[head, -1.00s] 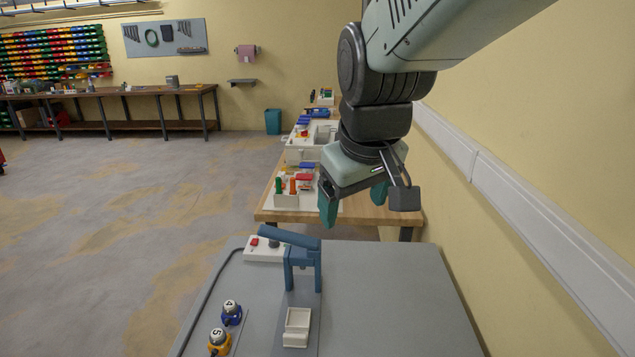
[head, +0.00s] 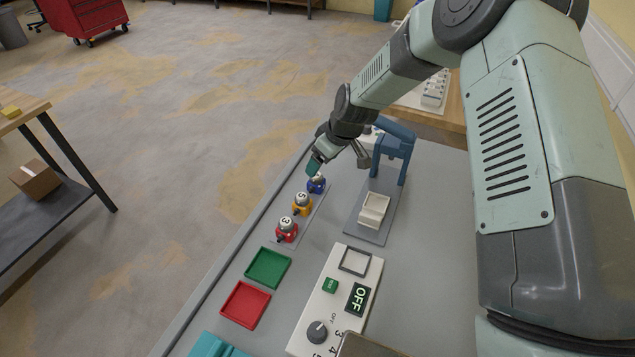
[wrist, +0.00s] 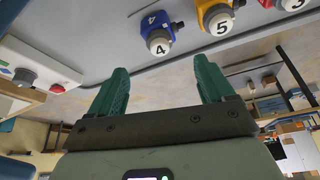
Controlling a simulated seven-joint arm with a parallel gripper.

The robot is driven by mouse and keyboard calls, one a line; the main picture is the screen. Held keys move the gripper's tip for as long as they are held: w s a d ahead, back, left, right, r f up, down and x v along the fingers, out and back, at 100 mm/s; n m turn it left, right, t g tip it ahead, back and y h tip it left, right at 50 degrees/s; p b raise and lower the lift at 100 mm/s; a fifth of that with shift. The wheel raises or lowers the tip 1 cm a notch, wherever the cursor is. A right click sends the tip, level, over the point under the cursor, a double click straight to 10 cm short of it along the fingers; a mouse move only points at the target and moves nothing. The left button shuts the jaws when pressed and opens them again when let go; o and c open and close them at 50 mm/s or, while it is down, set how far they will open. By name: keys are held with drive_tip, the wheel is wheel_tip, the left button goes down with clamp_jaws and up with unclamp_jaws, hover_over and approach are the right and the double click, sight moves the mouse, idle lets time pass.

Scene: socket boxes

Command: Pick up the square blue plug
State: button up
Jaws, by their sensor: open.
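The square blue plug (head: 316,185), marked 4 on its white top, stands at the far end of a row of plugs on the grey table in the head view. It also shows in the wrist view (wrist: 154,26), at the top and between the lines of the two fingers. My gripper (head: 315,164) is close to the blue plug, seen just above it in the head view. The wrist view shows the teal fingers of my gripper (wrist: 161,72) spread apart with nothing between them. The plug lies beyond the fingertips. Whether a finger touches it cannot be told.
A yellow plug (head: 301,204) marked 5 and a red plug (head: 286,230) marked 3 stand nearer in the row. A blue press-like stand (head: 393,150) is to the right. Green (head: 269,267) and red (head: 245,304) trays and a white control panel (head: 318,312) lie nearer.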

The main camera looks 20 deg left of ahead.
sight(316, 186)
drive_tip(key=x, duration=0.9)
drive_tip(key=shift+s+f, duration=0.15)
drive_tip(key=shift+f, duration=0.15)
drive_tip(key=c, duration=1.2)
